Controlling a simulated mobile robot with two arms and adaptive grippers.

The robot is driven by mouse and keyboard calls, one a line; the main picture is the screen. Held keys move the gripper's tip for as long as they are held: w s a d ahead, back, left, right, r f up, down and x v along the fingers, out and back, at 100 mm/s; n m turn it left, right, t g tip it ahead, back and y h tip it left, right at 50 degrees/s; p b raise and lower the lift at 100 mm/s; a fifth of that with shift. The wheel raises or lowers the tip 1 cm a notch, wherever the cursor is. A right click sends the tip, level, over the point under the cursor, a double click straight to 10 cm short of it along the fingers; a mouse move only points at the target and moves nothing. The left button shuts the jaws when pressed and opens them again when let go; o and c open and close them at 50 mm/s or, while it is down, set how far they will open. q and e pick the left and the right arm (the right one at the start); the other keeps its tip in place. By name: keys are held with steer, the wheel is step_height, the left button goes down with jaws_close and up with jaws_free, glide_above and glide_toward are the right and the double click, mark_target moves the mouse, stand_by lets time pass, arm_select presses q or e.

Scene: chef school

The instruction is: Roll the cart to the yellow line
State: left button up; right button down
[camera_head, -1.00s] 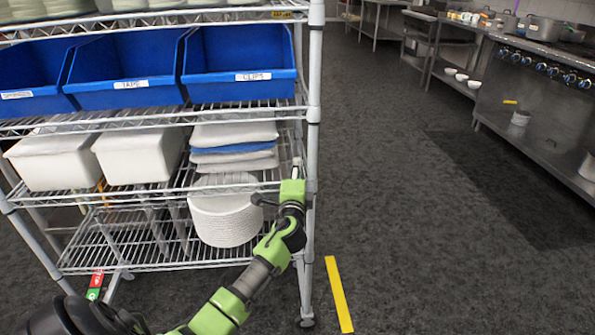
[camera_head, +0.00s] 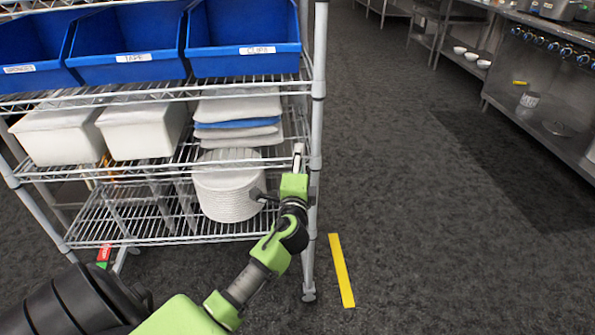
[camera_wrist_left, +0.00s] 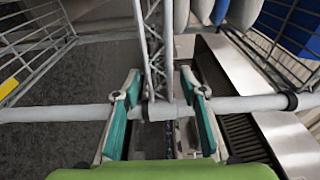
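The cart is a metal wire shelf rack (camera_head: 318,130) filling the left half of the head view. Its near right post stands just left of the yellow line (camera_head: 341,270), a short strip on the dark floor. A narrow floor gap shows between the post's foot and the strip. My left gripper (camera_head: 298,160) is at this post, at middle shelf height. In the left wrist view, its teal-padded fingers (camera_wrist_left: 160,100) stand apart on either side of a shelf's wire edge, against the pale post (camera_wrist_left: 60,112). Whether the pads press on it is unclear. My right gripper is out of view.
The rack carries blue bins (camera_head: 245,60), white tubs (camera_head: 145,130), folded cloths (camera_head: 238,128) and a stack of white plates (camera_head: 226,195). Open floor (camera_head: 400,180) lies to the right. Steel kitchen counters (camera_head: 545,85) line the right side.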

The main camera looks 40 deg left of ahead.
arm_select(q)
steer(key=shift+v, duration=2.65)
